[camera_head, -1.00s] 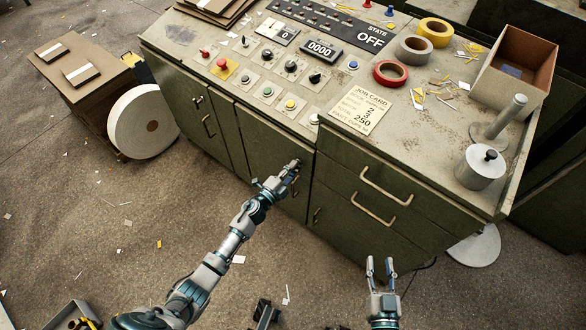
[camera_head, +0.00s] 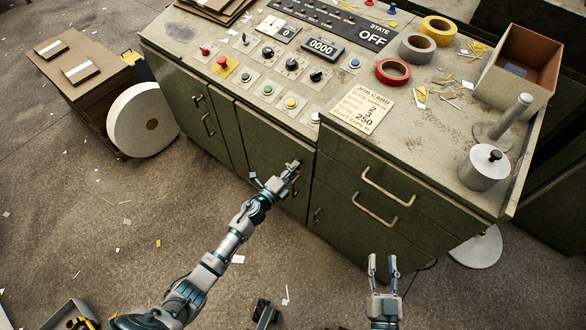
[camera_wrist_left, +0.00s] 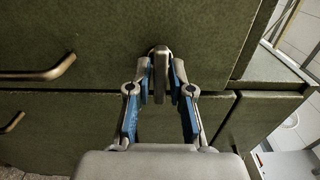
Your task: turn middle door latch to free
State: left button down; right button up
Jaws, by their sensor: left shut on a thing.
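The middle door (camera_head: 262,145) of the green cabinet is closed. My left gripper (camera_head: 293,168) reaches up to the door's upper right part. In the left wrist view, my left gripper (camera_wrist_left: 161,70) is shut on the latch (camera_wrist_left: 160,85), a small metal bar between the blue-padded fingers. The bar stands upright in that view. In the head view the latch is hidden by the fingers. My right gripper (camera_head: 383,267) is open and empty, in front of the drawers and apart from them.
The left door has a small latch (camera_head: 197,99) and a bar handle (camera_head: 208,125). Drawer handles (camera_head: 388,187) stick out to the right of my left gripper. In the left wrist view a bar handle (camera_wrist_left: 40,70) lies to the left.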

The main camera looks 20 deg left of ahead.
pick_arm(q)
jog(key=shift+s+d+f, duration=0.1)
jog(key=shift+d+f, duration=0.1)
jog(key=shift+f, duration=0.05)
jog(key=c, duration=1.2)
grip_release()
jog(key=shift+r, duration=0.1)
jog(key=v, duration=1.1)
jog(key=shift+s+a, duration=0.15)
jog(key=shift+s, duration=0.25)
